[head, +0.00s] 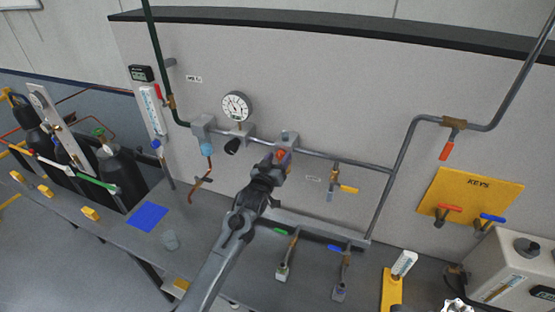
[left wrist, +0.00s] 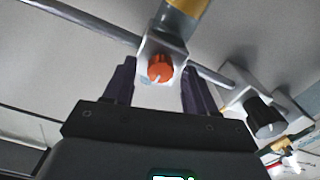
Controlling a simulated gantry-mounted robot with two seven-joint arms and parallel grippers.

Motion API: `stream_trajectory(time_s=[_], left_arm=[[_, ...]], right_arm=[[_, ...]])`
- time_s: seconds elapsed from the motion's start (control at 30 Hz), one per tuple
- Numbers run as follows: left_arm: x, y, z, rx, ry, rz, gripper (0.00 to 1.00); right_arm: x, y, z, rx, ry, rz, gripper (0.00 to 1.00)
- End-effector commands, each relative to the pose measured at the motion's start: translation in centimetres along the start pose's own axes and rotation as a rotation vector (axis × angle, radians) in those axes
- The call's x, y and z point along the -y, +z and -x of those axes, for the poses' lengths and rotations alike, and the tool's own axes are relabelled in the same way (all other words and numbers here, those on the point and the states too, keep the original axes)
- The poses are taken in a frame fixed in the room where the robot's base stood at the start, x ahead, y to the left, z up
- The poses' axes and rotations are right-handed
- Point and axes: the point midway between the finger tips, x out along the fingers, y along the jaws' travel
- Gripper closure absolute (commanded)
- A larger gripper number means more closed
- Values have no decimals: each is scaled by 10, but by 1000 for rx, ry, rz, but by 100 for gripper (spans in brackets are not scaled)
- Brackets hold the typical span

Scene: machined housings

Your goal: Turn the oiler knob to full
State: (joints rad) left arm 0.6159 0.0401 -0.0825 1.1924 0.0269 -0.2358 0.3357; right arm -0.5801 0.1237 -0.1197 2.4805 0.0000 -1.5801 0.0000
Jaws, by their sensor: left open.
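The oiler knob is a small orange-red knob (left wrist: 160,68) with a pale pointer mark on the front of a grey block (left wrist: 148,45) on the wall pipe. In the left wrist view the mark points to the lower left. The knob shows small in the head view (head: 281,154), partly hidden by my gripper. A grey and amber cylinder (left wrist: 185,12) adjoins the block. My left gripper (left wrist: 158,76) is open, with its dark fingers on either side of the knob. A gap shows on both sides; I see no contact. My right gripper is not in view.
A black knob (head: 232,146) and a round gauge (head: 237,106) are left of the oiler on the same pipe. A yellow-handled valve (head: 347,189) hangs to the right. Green- and blue-handled valves (head: 283,270) (head: 340,291) stand on the bench below.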

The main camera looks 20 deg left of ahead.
Motion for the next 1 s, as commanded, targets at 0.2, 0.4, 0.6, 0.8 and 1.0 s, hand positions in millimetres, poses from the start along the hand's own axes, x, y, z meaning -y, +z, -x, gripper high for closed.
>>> stream_trajectory(time_s=[0.2,0.4,0.6,0.8,1.0], left_arm=[[0,0,0,0,0,0,47],[0,0,0,0,0,0,77],[0,0,0,0,0,0,100],[0,0,0,0,0,-21,100],[0,0,0,0,0,-106,100]], right_arm=[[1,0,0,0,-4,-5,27],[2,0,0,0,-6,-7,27],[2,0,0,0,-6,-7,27],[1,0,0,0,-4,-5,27],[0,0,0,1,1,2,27]])
